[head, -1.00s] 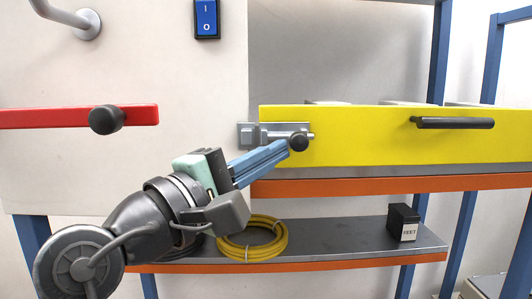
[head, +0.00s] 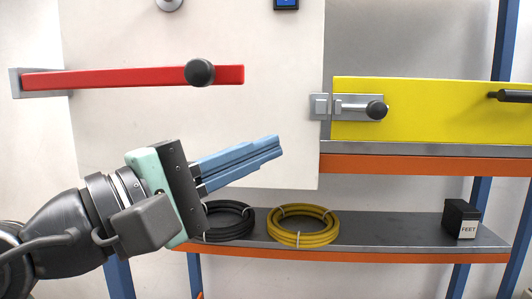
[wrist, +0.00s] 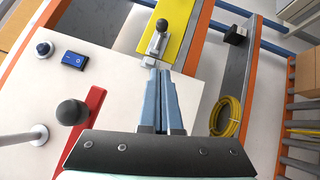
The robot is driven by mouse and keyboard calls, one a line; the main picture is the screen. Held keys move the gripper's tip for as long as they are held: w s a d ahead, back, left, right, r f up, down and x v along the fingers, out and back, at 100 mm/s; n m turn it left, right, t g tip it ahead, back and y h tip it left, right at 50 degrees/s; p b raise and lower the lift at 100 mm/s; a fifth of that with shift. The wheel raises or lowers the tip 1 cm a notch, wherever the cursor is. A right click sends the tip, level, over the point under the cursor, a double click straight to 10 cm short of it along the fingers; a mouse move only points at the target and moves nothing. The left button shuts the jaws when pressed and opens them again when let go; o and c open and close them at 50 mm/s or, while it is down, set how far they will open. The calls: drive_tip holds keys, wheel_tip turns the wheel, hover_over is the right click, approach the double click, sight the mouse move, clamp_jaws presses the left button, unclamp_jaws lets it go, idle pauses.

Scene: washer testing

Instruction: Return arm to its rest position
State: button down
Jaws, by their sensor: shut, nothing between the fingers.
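My gripper (head: 279,147) is shut and empty, with its blue fingers together. In the head view it is in front of the white panel (head: 290,60), pointing right and slightly up. It is left of and below the latch (head: 358,107) on the yellow drawer front (head: 450,112), apart from it. The wrist view shows the fingers (wrist: 161,75) pointing toward the latch (wrist: 155,45), with the yellow front (wrist: 172,30) beyond. The latch has a dark round knob (head: 377,110).
A red lever (head: 130,77) with a dark knob (head: 199,72) is above my gripper. The shelf (head: 370,228) below holds a black coil (head: 228,220), a yellow coil (head: 303,225) and a FEET box (head: 461,218). A blue switch (wrist: 74,60) is on the panel.

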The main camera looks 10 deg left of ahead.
drive_tip(key=s+d+r+m+t+y+b, duration=0.1)
drive_tip(key=s+d+r+m+t+y, duration=0.1)
drive_tip(key=s+m+t+y, duration=0.2)
drive_tip(key=s+d+r+m+t+y+b, duration=0.1)
drive_tip(key=s+d+r+m+t+y, duration=0.1)
drive_tip(key=m+t+y, duration=0.5)
drive_tip(key=s+r+t+y, duration=0.1)
drive_tip(key=s+y, duration=0.1)
drive_tip(key=y, duration=0.1)
drive_tip(key=shift+s+d+r+t+b, duration=0.25)
drive_tip(key=shift+s+d+t+b, duration=0.05)
drive_tip(key=shift+s+t+b, duration=0.1)
